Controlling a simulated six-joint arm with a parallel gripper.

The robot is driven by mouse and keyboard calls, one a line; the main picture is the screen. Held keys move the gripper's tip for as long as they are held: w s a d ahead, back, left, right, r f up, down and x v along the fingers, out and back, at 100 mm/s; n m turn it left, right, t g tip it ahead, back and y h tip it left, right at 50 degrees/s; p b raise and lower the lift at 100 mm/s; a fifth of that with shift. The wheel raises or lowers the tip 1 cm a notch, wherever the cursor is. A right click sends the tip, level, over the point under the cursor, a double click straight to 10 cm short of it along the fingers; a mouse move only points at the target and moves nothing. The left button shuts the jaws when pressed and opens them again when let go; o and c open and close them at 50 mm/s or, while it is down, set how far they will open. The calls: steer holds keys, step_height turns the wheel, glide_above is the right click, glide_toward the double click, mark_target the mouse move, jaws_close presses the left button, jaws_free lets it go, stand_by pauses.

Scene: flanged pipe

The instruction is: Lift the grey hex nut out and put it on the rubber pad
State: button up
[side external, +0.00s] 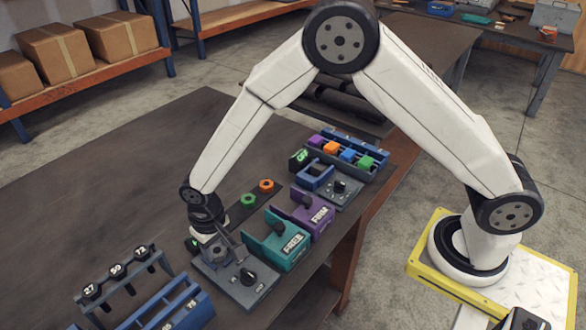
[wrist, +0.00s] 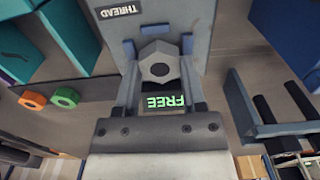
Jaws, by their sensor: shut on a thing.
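The grey hex nut (wrist: 161,66) sits between the fingers of my gripper (wrist: 160,82), which is shut on it. It is at the grey fixture labelled THREAD (wrist: 110,35), near small blue blocks. I cannot tell whether it touches the fixture. In the side view my gripper (side external: 222,246) is low over the grey fixture plate (side external: 258,292), and the nut is hard to make out. A dark strip, which looks like the rubber pad (side external: 240,212), lies behind it with a green nut (side external: 248,200) and an orange nut (side external: 266,185) on it.
A display reading FREE (wrist: 163,102) glows green at the fixture. A black knob (side external: 247,276) stands on the plate. A teal block (side external: 275,240) and a purple block (side external: 308,214) stand to the right. The table's left side is clear.

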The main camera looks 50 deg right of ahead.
mark_target(219, 248)
steer(key=shift+r, duration=1.4)
steer(key=shift+d+r, duration=0.2)
steer(key=shift+d, duration=0.1)
steer(key=s+d+r, duration=0.6)
steer(key=d+r, duration=0.2)
steer(key=d, duration=0.3)
steer(key=shift+s+d, duration=0.3)
steer(key=shift+s, duration=0.05)
